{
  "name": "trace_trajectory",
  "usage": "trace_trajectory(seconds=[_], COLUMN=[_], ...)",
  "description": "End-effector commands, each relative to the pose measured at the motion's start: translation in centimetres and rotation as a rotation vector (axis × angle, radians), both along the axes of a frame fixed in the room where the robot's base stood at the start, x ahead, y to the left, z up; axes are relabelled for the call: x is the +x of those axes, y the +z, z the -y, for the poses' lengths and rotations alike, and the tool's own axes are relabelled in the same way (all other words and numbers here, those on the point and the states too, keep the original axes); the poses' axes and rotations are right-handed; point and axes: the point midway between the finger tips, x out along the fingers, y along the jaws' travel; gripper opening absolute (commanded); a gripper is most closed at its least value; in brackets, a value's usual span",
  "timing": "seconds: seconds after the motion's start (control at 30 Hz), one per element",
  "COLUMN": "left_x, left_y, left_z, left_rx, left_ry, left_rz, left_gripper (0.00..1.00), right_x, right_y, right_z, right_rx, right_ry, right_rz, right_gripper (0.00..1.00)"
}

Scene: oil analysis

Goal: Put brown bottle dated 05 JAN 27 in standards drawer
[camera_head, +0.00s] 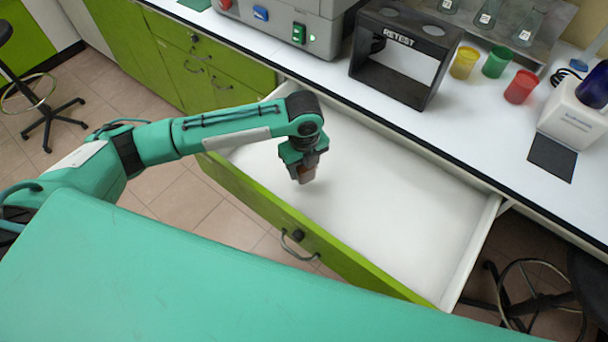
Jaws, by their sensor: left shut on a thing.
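My left gripper (303,176) is over the open drawer (380,215), in its left half, pointing down. It is shut on a small brown bottle (307,172), which is mostly hidden by the gripper. No date on the bottle can be read from here. I cannot tell whether the bottle touches the drawer floor or hangs just above it. The drawer has a white, otherwise empty inside and a green front with a handle (298,246). My right gripper is not in view.
The white bench top (450,135) lies behind the drawer. On it stand a black RETEST rack (405,55), yellow (464,62), green (496,62) and red (521,87) cups, flasks and a grey machine (290,25). The drawer's right half is clear.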

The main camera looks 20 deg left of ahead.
Motion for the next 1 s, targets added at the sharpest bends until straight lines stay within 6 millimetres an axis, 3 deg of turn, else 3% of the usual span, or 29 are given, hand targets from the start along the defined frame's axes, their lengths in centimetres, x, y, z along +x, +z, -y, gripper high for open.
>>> trace_trajectory(seconds=[0.17, 0.4, 0.77, 0.8, 0.9, 1.0], left_x=[0.0, 0.0, 0.0, 0.0, 0.0, 0.0], left_y=[-1.3, -4.6, -4.9, -5.0, -5.0, -5.0], left_z=[0.0, 0.0, 0.0, 0.0, 0.0, 0.0], left_rx=[0.000, 0.000, 0.000, 0.000, 0.000, 0.000], left_ry=[0.001, 0.001, 0.000, 0.000, 0.000, 0.000], left_rz=[-0.001, -0.001, 0.000, 0.000, 0.000, 0.000], left_gripper=[0.15, 0.15, 0.15, 0.51, 0.69, 0.69], right_x=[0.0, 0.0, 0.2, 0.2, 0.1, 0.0], right_y=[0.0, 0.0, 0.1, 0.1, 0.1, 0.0], right_z=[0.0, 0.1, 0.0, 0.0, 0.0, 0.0], right_rx=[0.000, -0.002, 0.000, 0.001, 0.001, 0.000], right_ry=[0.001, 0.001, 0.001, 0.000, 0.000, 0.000], right_rz=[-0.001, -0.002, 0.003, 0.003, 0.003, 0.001], right_gripper=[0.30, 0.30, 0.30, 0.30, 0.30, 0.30])
